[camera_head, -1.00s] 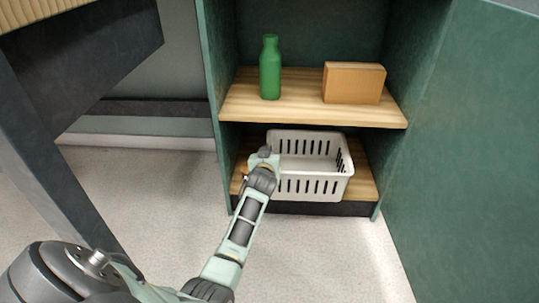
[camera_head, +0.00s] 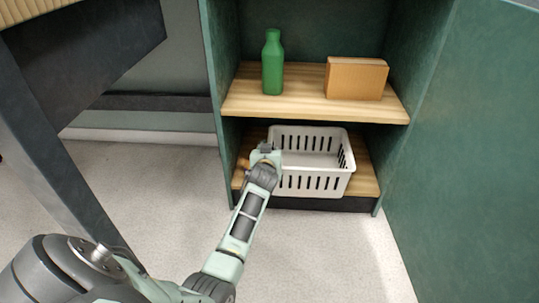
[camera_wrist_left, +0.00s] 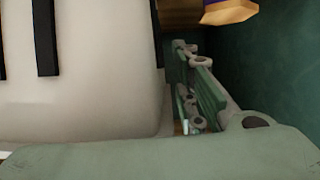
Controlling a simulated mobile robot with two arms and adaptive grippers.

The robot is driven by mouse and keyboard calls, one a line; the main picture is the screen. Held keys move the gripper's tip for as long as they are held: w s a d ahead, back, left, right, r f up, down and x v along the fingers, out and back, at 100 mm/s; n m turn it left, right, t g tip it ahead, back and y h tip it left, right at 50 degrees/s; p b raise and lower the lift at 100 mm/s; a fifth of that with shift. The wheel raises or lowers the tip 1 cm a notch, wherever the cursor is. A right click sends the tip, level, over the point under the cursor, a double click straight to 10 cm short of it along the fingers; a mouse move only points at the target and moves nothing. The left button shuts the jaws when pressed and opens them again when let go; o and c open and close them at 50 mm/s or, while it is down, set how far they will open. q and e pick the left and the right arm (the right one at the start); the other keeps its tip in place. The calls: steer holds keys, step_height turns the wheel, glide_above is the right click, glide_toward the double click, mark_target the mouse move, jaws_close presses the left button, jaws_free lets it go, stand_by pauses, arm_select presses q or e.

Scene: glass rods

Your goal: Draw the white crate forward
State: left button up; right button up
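The white crate (camera_head: 318,183), with slotted walls and an open top, stands on the lower shelf of the green cabinet. It looks empty. My left gripper (camera_head: 265,151) is at the crate's left front corner, by the left wall. In the left wrist view the crate's pale wall (camera_wrist_left: 95,95) fills the left side, close to the gripper. One linked finger of the left gripper (camera_wrist_left: 200,92) shows to the right of the wall; the other finger cannot be made out, so its grip is unclear. My right gripper is out of view.
A green bottle (camera_head: 272,65) and a brown box (camera_head: 356,79) stand on the upper shelf (camera_head: 310,106). An orange-brown item (camera_head: 243,163) is left of my gripper on the lower shelf. Cabinet walls flank the crate. The floor (camera_head: 320,250) in front is clear.

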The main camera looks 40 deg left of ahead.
arm_select(q)
steer(key=v, duration=1.2)
stand_by(0.3)
